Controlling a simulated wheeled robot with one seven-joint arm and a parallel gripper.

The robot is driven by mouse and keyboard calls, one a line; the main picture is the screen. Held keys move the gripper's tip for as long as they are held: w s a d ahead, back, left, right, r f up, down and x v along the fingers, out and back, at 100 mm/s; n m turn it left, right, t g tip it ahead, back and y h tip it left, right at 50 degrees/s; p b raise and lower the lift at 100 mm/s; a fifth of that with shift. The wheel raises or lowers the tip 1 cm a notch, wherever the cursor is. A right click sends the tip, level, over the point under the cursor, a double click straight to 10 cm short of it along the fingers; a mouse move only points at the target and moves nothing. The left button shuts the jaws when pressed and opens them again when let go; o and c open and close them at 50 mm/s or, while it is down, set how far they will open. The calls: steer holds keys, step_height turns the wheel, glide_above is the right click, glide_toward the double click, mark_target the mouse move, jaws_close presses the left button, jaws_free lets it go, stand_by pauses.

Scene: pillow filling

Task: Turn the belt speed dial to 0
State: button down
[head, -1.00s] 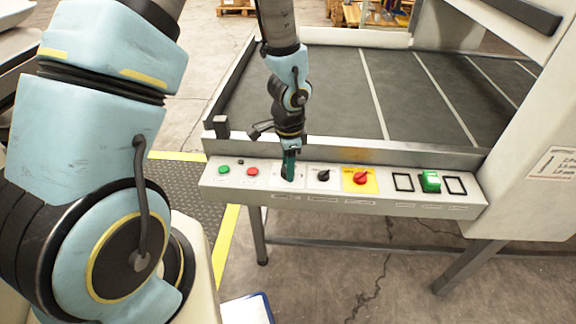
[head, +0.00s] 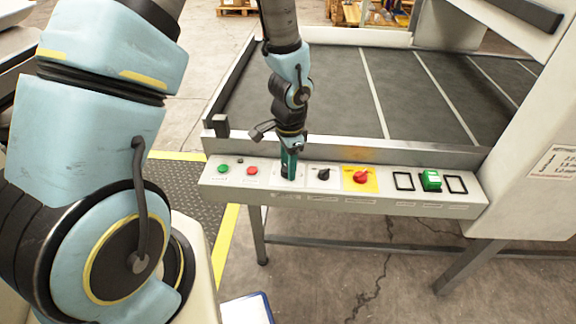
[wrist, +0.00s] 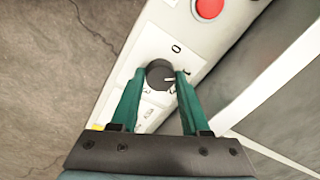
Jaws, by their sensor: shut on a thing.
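The belt speed dial (wrist: 159,74) is a round dark knob on a white plate, in the wrist view. A "0" mark (wrist: 176,48) is printed beside it, toward the red button. The dial's white pointer line lies on its right side in that view, not in line with the "0". My gripper (wrist: 164,73) has its green fingers on both sides of the dial, shut on it. In the head view my gripper (head: 289,172) points down at the control panel (head: 215,192) and hides the dial.
Green (head: 223,168) and red (head: 252,170) buttons lie left of my gripper. A black knob (head: 323,174), a red knob on a yellow plate (head: 361,176) and a green rocker switch (head: 431,180) lie right. The conveyor belt (head: 315,95) is behind the panel.

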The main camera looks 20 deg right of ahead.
steer(key=n+b, duration=0.1)
steer(key=n, duration=0.4)
steer(key=shift+n, duration=2.5)
steer(key=shift+c, duration=1.9)
jaws_free()
step_height(320, 180, up, 11)
steer(key=shift+s+d+b, duration=0.15)
steer(key=shift+d+b, duration=0.15)
steer(key=shift+b, duration=0.1)
